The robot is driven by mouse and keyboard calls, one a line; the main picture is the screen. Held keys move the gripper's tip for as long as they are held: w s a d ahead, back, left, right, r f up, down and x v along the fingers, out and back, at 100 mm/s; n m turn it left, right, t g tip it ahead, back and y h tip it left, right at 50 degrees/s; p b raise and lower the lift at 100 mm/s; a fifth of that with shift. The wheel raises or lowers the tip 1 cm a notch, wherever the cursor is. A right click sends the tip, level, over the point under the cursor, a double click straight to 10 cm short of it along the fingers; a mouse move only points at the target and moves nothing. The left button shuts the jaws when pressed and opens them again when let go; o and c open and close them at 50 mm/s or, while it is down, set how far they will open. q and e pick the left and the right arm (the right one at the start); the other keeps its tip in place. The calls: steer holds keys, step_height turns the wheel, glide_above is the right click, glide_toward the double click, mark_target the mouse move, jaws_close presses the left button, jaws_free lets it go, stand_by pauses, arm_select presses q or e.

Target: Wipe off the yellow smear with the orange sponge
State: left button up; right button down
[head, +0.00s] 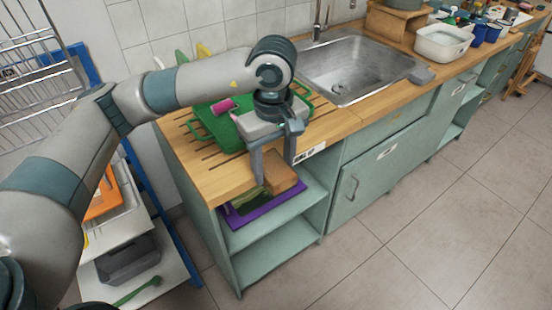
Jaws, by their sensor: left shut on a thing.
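My left gripper (274,170) is shut on the orange sponge (283,177), a brownish-orange block low between its fingertips. It hangs at the front edge of the wooden counter (213,179), near the counter's left end. In the picture the sponge lies in front of the open shelf below the counter; I cannot tell its exact height or whether it touches anything. I cannot make out the yellow smear; the arm and gripper hide part of the counter. My right gripper is not in view.
A green dish rack (222,130) stands on the counter behind the gripper, with a pink item (222,106) there. The sink (345,70) is to the right. A purple item (245,214) lies on the open shelf. A wire rack stands left. The floor (430,220) is clear.

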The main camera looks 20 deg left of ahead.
arm_select(q)
steer(key=s+a+f+m, duration=0.2)
steer(key=s+f+m, duration=0.2)
steer(key=f, duration=0.5)
steer(key=s+a+f+m, duration=0.3)
steer(key=f+m, duration=0.3)
steer(key=f, duration=0.4)
steer(key=shift+s+f, duration=0.3)
steer(key=shift+s, duration=0.45)
steer(key=shift+d, duration=0.1)
steer(key=shift+a, duration=0.3)
